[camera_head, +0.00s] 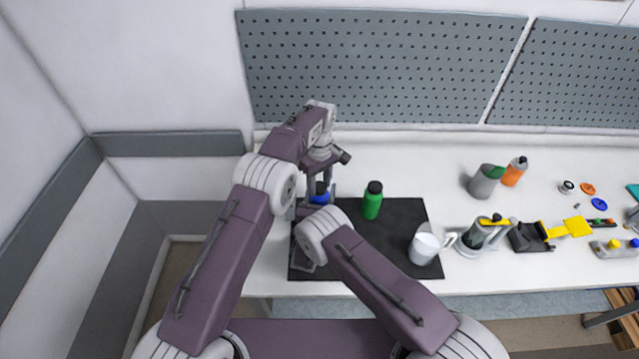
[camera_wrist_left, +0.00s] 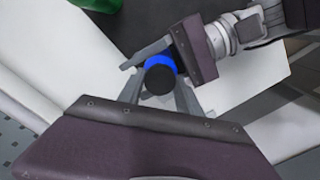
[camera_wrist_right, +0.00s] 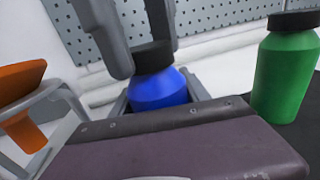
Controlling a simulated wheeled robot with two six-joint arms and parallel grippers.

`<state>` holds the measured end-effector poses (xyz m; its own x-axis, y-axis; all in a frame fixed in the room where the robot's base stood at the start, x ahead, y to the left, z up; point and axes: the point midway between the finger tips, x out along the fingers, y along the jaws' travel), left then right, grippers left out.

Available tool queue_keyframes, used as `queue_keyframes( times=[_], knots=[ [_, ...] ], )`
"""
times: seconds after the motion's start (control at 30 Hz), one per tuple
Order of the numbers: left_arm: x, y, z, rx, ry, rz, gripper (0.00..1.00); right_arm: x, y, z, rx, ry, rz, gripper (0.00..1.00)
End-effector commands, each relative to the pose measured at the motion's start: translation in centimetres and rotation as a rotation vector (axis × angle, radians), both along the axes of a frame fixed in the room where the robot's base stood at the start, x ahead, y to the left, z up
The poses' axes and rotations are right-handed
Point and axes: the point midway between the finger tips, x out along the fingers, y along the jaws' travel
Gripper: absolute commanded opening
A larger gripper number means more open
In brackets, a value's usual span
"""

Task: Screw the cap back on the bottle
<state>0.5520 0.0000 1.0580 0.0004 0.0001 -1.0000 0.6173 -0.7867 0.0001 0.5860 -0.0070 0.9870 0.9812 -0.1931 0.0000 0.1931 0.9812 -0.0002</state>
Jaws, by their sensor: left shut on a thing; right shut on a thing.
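A blue bottle (camera_head: 320,198) stands upright at the left part of the black mat (camera_head: 400,212). My right gripper (camera_wrist_right: 157,98) is shut around its body from the side; the bottle's blue shoulder (camera_wrist_left: 160,62) also shows in the left wrist view. A black cap (camera_wrist_right: 152,55) sits at the top of the bottle, in line with the neck. I cannot tell how far it is threaded. My left gripper (camera_wrist_left: 160,92) points down from above and is shut on the cap (camera_wrist_left: 158,80). In the head view my left gripper (camera_head: 320,185) partly hides the bottle.
A green bottle (camera_head: 372,202) with a black cap stands just right of my grippers. A white mug (camera_head: 425,246) is on the mat's right side. A grey jug, an orange bottle (camera_head: 514,171) and several small parts are further right. A pegboard (camera_head: 380,65) is behind.

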Motion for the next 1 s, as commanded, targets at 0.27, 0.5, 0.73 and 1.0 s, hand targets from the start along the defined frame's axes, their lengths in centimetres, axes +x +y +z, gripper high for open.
queue_keyframes(
  times=[0.27,0.5,0.73,1.0],
  knots=[
    [-0.01,0.04,-0.06,0.001,0.002,-0.851,0.0,0.02,-0.02,0.01,0.001,0.0,-0.001,0.0],
    [0.0,0.05,-0.11,0.001,0.002,-1.442,0.0,0.01,-0.03,0.01,0.001,0.0,-0.001,0.0],
    [0.0,0.05,-0.1,0.001,0.002,-1.427,0.63,0.01,-0.04,0.0,0.0,0.0,-0.001,0.0],
    [0.01,0.03,-0.08,0.0,0.001,-1.426,0.63,0.0,-0.03,0.01,0.0,0.0,-0.001,0.0]
  ],
)
